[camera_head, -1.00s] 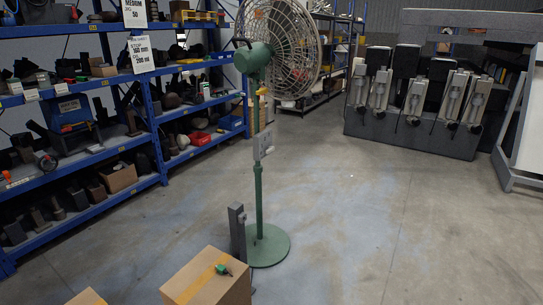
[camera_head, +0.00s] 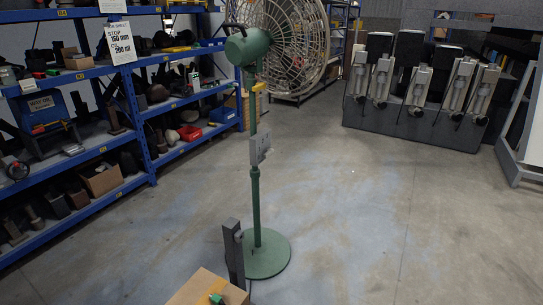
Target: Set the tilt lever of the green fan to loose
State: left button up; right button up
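The green fan (camera_head: 256,195) stands upright on a round green base (camera_head: 265,255) in the middle of the view. Its green motor housing (camera_head: 247,46) is at the top, and its pale round cage (camera_head: 290,40) faces right and away from me. A small yellow piece (camera_head: 259,87) shows beside the pole just below the housing. I cannot tell whether it is the tilt lever or what its setting is. A grey control box (camera_head: 260,149) is on the pole at mid height. Neither of my grippers is in view.
A short grey post (camera_head: 233,252) stands just left of the fan's base. A cardboard box (camera_head: 195,288) with a small green object on it is at the bottom edge. Blue shelves (camera_head: 145,113) line the left. A dark rack (camera_head: 408,130) stands back right. The floor right of the fan is clear.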

aim_at(262, 86)
jog(key=i+l+z, duration=0.25)
jog(key=i+l, duration=1.6)
jog(key=l, duration=0.1)
